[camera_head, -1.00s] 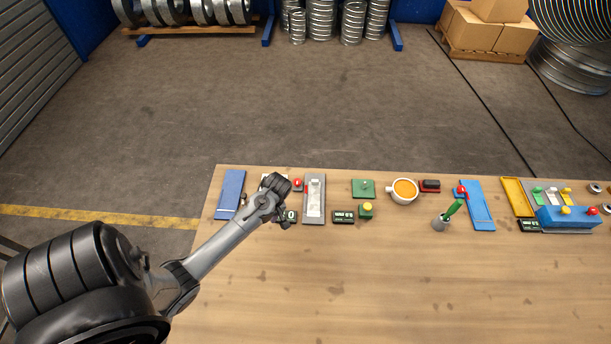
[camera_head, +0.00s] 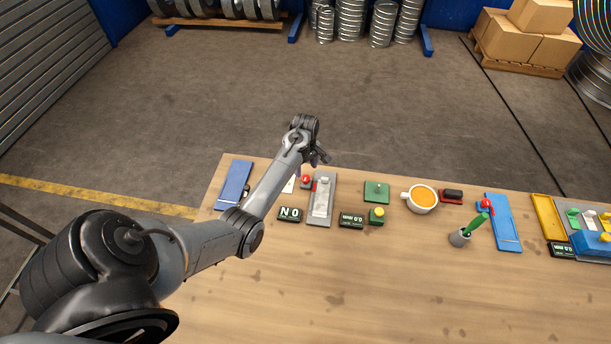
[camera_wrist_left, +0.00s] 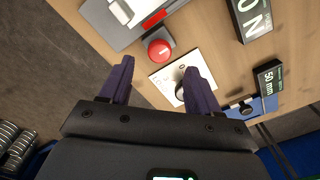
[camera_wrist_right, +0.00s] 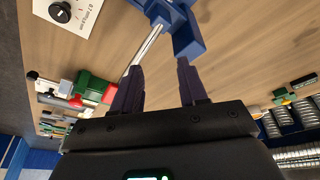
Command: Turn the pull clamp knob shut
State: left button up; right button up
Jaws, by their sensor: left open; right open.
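A white plate (camera_wrist_left: 163,77) with a dark knob (camera_wrist_left: 181,92) lies on the bench in the left wrist view. My left gripper (camera_wrist_left: 157,66) is open above it; its right finger partly covers the knob. In the head view a sliver of the white plate (camera_head: 289,185) shows beside my arm, and my left gripper (camera_head: 319,159) is by the bench's far edge. In the right wrist view another white plate with a black dial (camera_wrist_right: 58,11) is at the top left. My right gripper (camera_wrist_right: 160,66) is open and empty. I cannot read which knob is the pull clamp's.
A cup (camera_head: 422,198) stands mid-bench. A blue block with a metal rod (camera_wrist_right: 185,38) is close to my right fingers. The near bench is clear.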

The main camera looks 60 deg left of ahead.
aim_at(306, 177)
pick_arm(q)
jog(key=shift+f, duration=2.75)
jog(key=shift+c, duration=0.4)
jog(key=c, duration=1)
